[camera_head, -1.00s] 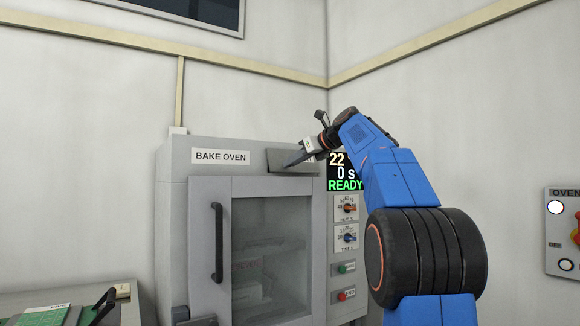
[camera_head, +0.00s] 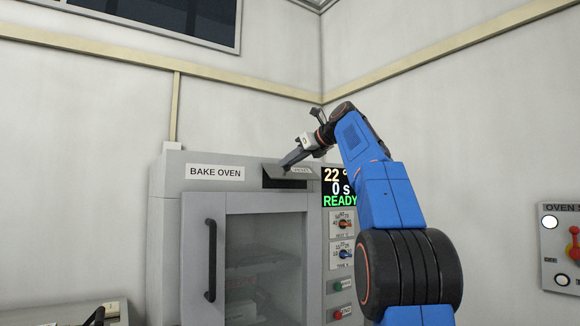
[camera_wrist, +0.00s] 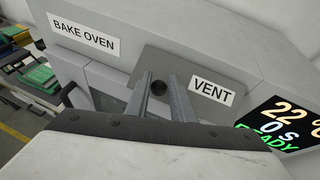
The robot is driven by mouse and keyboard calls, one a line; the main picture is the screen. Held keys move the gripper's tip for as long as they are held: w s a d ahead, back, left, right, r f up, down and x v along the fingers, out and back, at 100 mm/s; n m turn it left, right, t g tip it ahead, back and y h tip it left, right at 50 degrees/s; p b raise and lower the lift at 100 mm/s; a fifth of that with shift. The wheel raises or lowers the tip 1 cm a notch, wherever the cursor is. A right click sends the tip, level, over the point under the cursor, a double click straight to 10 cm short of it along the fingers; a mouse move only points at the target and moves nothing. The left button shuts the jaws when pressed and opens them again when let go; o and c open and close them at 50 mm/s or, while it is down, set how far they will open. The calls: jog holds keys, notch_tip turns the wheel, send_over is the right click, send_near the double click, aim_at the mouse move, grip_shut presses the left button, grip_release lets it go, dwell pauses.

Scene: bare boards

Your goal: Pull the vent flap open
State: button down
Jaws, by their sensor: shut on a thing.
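The vent flap (camera_head: 302,171) is a grey plate at the top front of the bake oven (camera_head: 168,200). It is tilted outward, and a dark opening shows beneath it in the head view. In the wrist view the flap (camera_wrist: 205,68) carries a VENT label and a small dark round knob (camera_wrist: 158,89). My gripper (camera_head: 288,163) reaches in from the upper right. In the wrist view its two fingers (camera_wrist: 158,80) stand on either side of the knob, shut on it. The knob is hidden in the head view.
A display (camera_head: 338,187) reading 22, 0 s and READY is right of the flap, above dials and buttons. The oven door (camera_head: 193,258) with its black handle (camera_head: 212,260) is shut. A wall control panel (camera_head: 562,250) is at far right.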

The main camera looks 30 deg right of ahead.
jog(key=shift+w+d, duration=0.15)
jog(key=shift+d, duration=0.1)
jog(key=c, duration=1.5)
grip_release()
jog(key=shift+d, duration=0.15)
jog(key=shift+c, duration=0.2)
jog(key=v, duration=1.7)
jog(key=shift+r, duration=0.15)
